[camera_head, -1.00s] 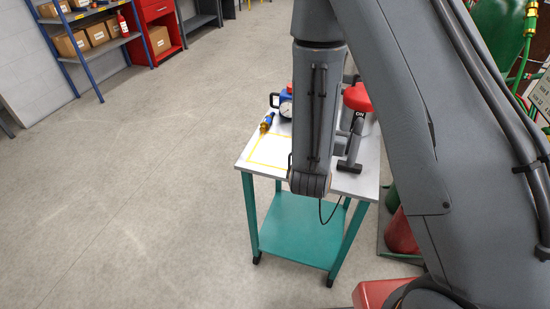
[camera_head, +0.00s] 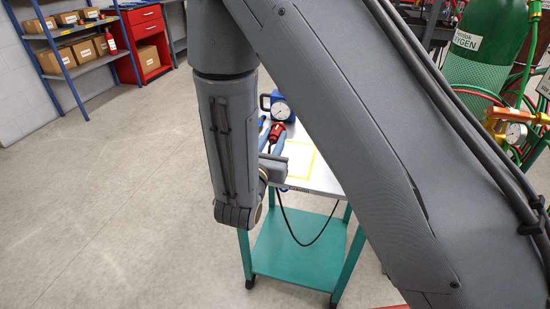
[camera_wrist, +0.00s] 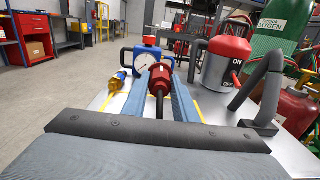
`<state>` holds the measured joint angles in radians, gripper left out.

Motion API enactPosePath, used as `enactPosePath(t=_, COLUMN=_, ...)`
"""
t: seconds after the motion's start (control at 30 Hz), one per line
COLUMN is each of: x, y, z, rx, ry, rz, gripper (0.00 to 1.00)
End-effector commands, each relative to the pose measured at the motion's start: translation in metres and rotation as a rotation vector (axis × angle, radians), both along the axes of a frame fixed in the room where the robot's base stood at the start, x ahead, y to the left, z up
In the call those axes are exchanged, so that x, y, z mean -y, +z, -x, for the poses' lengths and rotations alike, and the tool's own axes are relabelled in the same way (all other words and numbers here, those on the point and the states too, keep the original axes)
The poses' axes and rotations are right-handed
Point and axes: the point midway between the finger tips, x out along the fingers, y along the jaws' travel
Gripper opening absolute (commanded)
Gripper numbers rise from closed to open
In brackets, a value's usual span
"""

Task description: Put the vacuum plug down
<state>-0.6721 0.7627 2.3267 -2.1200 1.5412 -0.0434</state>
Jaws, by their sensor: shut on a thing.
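My gripper (camera_wrist: 160,84) is shut on the red vacuum plug (camera_wrist: 160,78), which sits between its two blue-grey fingers in the wrist view. A dark cable runs from the plug back toward the wrist. In the head view the red plug (camera_head: 277,132) shows between the fingers over the white table top (camera_head: 322,178), near its left side; whether it touches the top I cannot tell. A yellow outline (camera_head: 314,162) marks the table to its right. The vacuum (camera_wrist: 224,64), a grey canister with a red ON/OFF top, stands at right in the wrist view.
A blue gauge device (camera_wrist: 149,57) stands just beyond the plug. A brass-and-blue fitting (camera_wrist: 118,81) lies left of the fingers. A grey curved handle (camera_wrist: 268,95) rises at right. A green oxygen cylinder (camera_head: 486,45) stands beyond the table. The floor at left is clear.

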Motion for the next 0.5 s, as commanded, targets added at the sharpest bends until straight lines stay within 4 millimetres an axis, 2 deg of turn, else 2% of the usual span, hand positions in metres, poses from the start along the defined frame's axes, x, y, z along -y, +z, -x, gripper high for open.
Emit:
enactPosePath(t=0.1, x=0.0, y=-0.015, z=0.0, rx=0.0, ry=0.0, rz=0.001, gripper=0.0)
enactPosePath(t=0.27, x=0.0, y=-0.024, z=0.0, rx=0.001, ry=0.0, rz=0.0, gripper=0.0)
enactPosePath(t=0.5, x=0.0, y=-0.054, z=0.0, rx=-0.001, ry=0.0, rz=0.002, gripper=0.0)
